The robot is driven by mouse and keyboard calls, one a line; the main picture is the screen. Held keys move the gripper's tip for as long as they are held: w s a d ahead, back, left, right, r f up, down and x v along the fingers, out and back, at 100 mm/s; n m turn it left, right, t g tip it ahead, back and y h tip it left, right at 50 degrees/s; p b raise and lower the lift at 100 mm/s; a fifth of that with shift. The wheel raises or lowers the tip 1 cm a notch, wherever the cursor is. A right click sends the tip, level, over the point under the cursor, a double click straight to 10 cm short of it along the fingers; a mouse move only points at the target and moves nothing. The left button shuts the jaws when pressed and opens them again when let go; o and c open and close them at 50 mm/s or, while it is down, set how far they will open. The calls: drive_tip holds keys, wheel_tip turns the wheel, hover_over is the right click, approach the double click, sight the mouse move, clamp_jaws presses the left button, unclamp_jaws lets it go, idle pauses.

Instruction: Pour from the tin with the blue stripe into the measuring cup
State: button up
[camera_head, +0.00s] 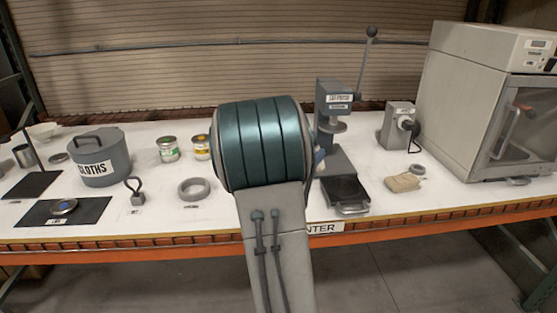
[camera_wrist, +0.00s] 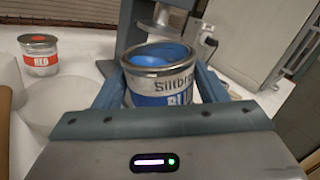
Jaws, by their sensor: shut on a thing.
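The tin with the blue stripe (camera_wrist: 160,88) is between the fingers of my gripper (camera_wrist: 160,82) in the wrist view. It is lidless and looks close to upright, with blue colorant showing inside its rim. Part of its label reads "BL". My gripper is shut on its sides. In the head view my arm hides the tin, and only a small blue-grey bit of the gripper (camera_head: 319,160) shows. A pale, cup-like shape (camera_wrist: 52,102) stands left of the tin in the wrist view; I cannot tell surely that it is the measuring cup.
A red-labelled tin (camera_wrist: 40,56) stands at the left in the wrist view. A press (camera_head: 338,150) stands close right of my arm. Green (camera_head: 168,149) and yellow (camera_head: 202,147) tins, a grey ring (camera_head: 194,189) and a cloths pot (camera_head: 103,162) are left. A blue-marked lid (camera_head: 64,207) lies on a dark mat.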

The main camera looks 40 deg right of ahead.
drive_tip(key=shift+w+a+r+n+p, duration=0.2)
drive_tip(key=shift+w+n+p, duration=0.2)
drive_tip(key=shift+n+p, duration=0.3)
drive_tip(key=shift+w+a+r+n+p, duration=0.25)
drive_tip(key=shift+w+n+p, duration=0.2)
drive_tip(key=shift+p, duration=0.4)
drive_tip(key=shift+w+a+r+n+p, duration=0.2)
drive_tip(key=shift+w+n+p, duration=0.15)
drive_tip(key=shift+n+p, duration=0.4)
idle(1.4)
drive_tip(key=shift+w+a+r+n+p, duration=0.1)
drive_tip(key=shift+w+r+n+p, duration=0.15)
drive_tip(key=shift+n+p, duration=0.65)
idle(0.8)
drive_tip(key=shift+r+n+t+p, duration=0.3)
drive_tip(key=shift+n+t+p, duration=0.1)
drive_tip(key=shift+n+p, duration=0.8)
idle(1.4)
